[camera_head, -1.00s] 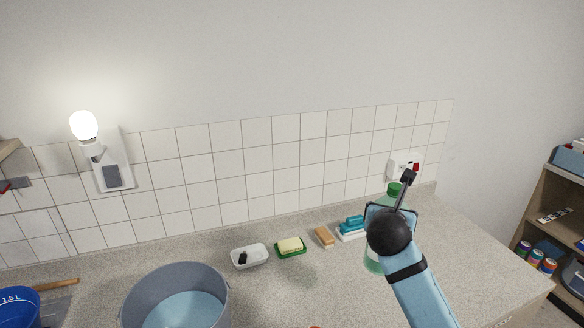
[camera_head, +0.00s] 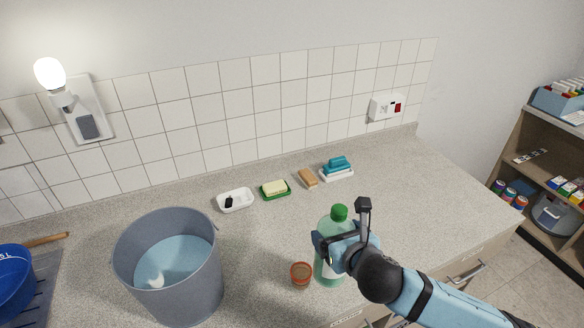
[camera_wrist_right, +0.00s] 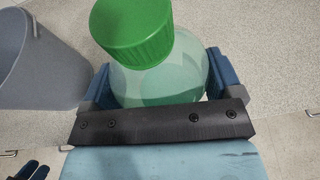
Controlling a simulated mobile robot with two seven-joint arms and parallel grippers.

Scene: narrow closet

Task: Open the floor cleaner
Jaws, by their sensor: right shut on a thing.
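The floor cleaner is a clear bottle of green liquid (camera_head: 330,268) with a green screw cap (camera_head: 340,212), standing near the counter's front edge. Its cap (camera_wrist_right: 135,30) is on and fills the top of the right wrist view. My right gripper (camera_wrist_right: 158,88) has one finger on each side of the bottle body below the cap and is shut on it. In the head view my right gripper (camera_head: 336,245) covers part of the bottle. Dark blue finger-like parts at the lower left of the right wrist view may be my left gripper; their state is unclear.
A grey bucket of water (camera_head: 140,250) stands left of the bottle. A small orange-brown cup (camera_head: 301,281) stands close by its left side. The counter's right is clear.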

